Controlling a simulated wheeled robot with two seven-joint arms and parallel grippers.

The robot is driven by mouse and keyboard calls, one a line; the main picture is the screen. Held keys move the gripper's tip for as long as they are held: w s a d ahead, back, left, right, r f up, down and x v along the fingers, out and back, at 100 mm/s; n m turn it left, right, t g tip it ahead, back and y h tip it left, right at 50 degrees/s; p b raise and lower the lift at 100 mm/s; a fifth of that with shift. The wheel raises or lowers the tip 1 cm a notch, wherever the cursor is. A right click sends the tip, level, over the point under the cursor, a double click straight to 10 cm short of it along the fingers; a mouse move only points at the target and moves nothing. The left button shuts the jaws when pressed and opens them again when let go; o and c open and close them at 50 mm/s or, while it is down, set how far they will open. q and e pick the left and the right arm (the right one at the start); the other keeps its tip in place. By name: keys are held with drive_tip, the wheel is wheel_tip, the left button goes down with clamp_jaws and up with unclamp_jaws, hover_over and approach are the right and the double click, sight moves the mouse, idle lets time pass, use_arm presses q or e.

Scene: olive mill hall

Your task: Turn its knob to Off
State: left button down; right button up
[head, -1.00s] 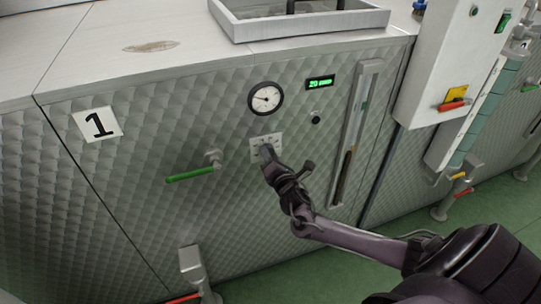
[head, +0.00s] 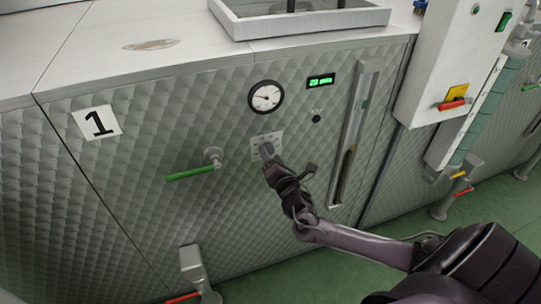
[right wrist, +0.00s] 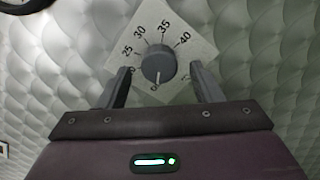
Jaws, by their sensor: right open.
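A grey round knob (right wrist: 158,65) sits on a square white dial plate (right wrist: 190,30) with the marks 25, 30, 35 and 40. The knob's pale pointer line points down in the right wrist view, toward a small mark that I cannot read. My right gripper (right wrist: 161,70) is open, with one finger on each side of the knob; I cannot tell whether they touch it. In the head view the dial plate (head: 256,141) shows around my right gripper (head: 266,150), which hides the knob. My left gripper is not in view.
A gauge (head: 266,97), a green display (head: 321,81) and a small black button (head: 316,118) are above the dial on the quilted steel front. A green-handled lever (head: 190,174) sticks out at left. A sight tube (head: 355,135) stands at right.

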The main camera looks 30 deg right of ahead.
drive_tip(key=v, duration=0.6)
drive_tip(key=shift+s+b, duration=0.3)
drive_tip(key=shift+b, duration=0.15)
